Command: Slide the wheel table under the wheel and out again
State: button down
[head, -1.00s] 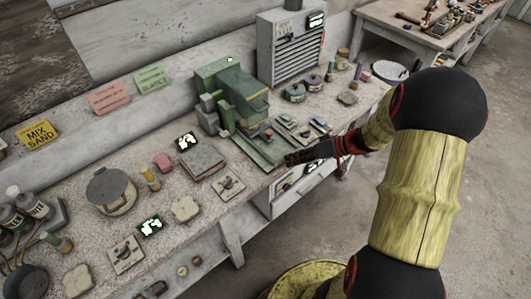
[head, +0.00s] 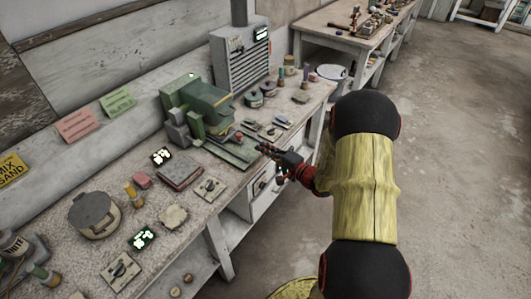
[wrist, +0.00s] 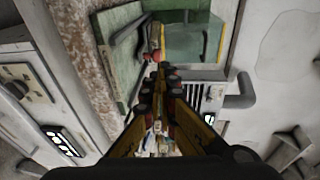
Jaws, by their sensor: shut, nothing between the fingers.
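The green machine (head: 205,108) stands on the bench against the wall. I take its low flat green plate (head: 228,153) to be the wheel table; it lies in front of the body, toward the bench's front edge. A small red knob (head: 239,136) shows by it. The wheel itself is not clearly visible. My gripper (head: 262,148) is shut and empty, just right of the plate's front end. In the wrist view, my gripper (wrist: 157,80) points toward the machine, with the green plate (wrist: 122,38) to its left and the red knob (wrist: 155,56) just ahead. Contact cannot be told.
A grey slatted cabinet (head: 240,62) stands behind the machine. Small tools and jars crowd the bench to its right. A lidded pot (head: 92,215) and a book-like block (head: 180,171) sit to its left. Drawers (head: 262,183) are below; the floor (head: 440,180) is open.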

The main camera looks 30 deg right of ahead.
aim_at(238, 134)
jog(key=b+x, duration=0.2)
jog(key=x, duration=0.8)
jog(key=x, duration=0.1)
jog(key=b+x, duration=0.2)
jog(key=x, duration=0.1)
jog(key=shift+a+r, duration=0.2)
jog(key=shift+a, duration=0.2)
jog(key=shift+r, duration=0.2)
jog(key=shift+d, duration=0.1)
